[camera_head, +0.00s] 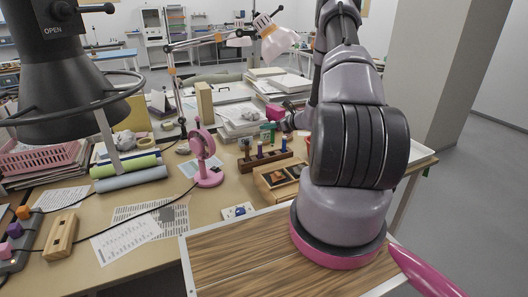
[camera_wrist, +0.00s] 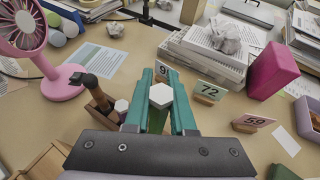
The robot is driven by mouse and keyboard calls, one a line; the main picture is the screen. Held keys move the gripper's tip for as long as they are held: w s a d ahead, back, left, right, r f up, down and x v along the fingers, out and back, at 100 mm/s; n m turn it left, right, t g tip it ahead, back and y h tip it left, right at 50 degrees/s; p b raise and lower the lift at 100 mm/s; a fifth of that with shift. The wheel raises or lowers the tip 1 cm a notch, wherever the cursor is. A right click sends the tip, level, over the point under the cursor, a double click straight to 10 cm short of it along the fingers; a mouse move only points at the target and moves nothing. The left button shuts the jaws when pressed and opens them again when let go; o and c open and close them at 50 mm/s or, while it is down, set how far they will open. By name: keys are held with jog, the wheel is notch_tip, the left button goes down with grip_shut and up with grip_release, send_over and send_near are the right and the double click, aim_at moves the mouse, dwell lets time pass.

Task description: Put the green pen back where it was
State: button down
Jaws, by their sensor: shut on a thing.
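My gripper (camera_wrist: 160,78) has teal fingers, shut on the green pen (camera_wrist: 160,97). The pen stands roughly along the fingers, its white six-sided end toward the wrist camera and a strip of green body below it. Its far end is hidden. A wooden rack (camera_wrist: 103,105) lies just left of the fingers, partly hidden by the gripper. In it are a dark-handled tool and another piece with a white six-sided end (camera_wrist: 121,106). In the head view the rack (camera_head: 265,161) holds several upright pieces with dark or blue bodies. I cannot tell whether the pen touches the rack.
Number cards 72 (camera_wrist: 209,91) and 59 (camera_wrist: 252,122) stand right of the gripper. A magenta block (camera_wrist: 271,70) and paper stacks (camera_wrist: 205,55) are beyond. A pink fan (camera_head: 206,160) stands left of the rack. A shallow wooden box (camera_head: 279,181) lies in front of it.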

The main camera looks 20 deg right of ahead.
aim_at(272, 142)
jog(key=shift+f, duration=3.75)
jog(key=shift+f, duration=0.1)
jog(key=shift+f, duration=0.4)
jog(key=c, duration=0.8)
grip_release()
jog(key=shift+o, duration=0.2)
